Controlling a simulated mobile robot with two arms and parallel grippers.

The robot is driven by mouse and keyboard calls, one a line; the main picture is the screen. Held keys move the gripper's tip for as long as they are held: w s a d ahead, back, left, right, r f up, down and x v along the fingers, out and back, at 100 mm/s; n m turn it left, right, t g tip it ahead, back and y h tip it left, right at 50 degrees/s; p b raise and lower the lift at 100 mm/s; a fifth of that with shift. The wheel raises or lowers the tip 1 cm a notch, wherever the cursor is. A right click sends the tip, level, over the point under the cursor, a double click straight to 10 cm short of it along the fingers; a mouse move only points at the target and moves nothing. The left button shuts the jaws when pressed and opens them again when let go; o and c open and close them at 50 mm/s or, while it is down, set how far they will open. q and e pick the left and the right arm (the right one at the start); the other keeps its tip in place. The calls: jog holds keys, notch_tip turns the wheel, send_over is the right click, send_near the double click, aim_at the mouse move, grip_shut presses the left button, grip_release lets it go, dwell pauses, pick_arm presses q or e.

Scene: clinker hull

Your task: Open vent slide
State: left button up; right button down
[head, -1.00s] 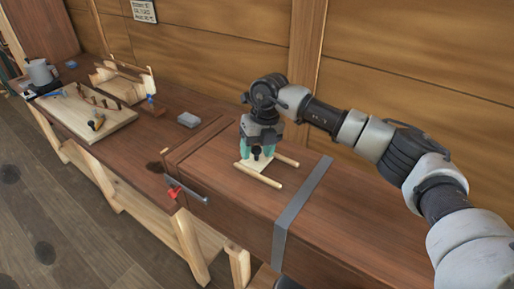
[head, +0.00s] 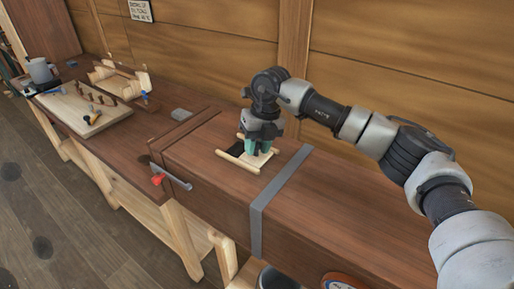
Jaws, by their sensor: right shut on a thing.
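The vent slide (head: 258,160) is a small pale wooden plate between two pale wooden rails (head: 236,161) on top of a long brown wooden box (head: 205,160). My right gripper (head: 257,153) points down, its green-tipped fingers shut on the slide's knob, which the fingers mostly hide. A dark vent opening (head: 236,149) shows between the rails, to the left of the slide. The slide lies to the right of this opening. My left gripper is not in view.
A grey strap (head: 277,190) crosses the box to the right of the vent. A lever with a red grip (head: 158,179) sits at the box's left end. The wall stands close behind.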

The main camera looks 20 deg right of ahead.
jog(key=shift+d, duration=0.15)
jog(key=shift+w+a, duration=0.2)
jog(key=shift+a, duration=0.05)
jog(key=c, duration=0.8)
grip_release()
jog(key=shift+w+f, duration=0.1)
jog(key=shift+d, duration=0.15)
jog(key=shift+r, duration=0.4)
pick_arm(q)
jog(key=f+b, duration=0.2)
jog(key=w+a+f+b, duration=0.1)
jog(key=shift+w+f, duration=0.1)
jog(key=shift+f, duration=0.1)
pick_arm(e)
jog(key=v, duration=1)
jog(key=shift+w, duration=0.1)
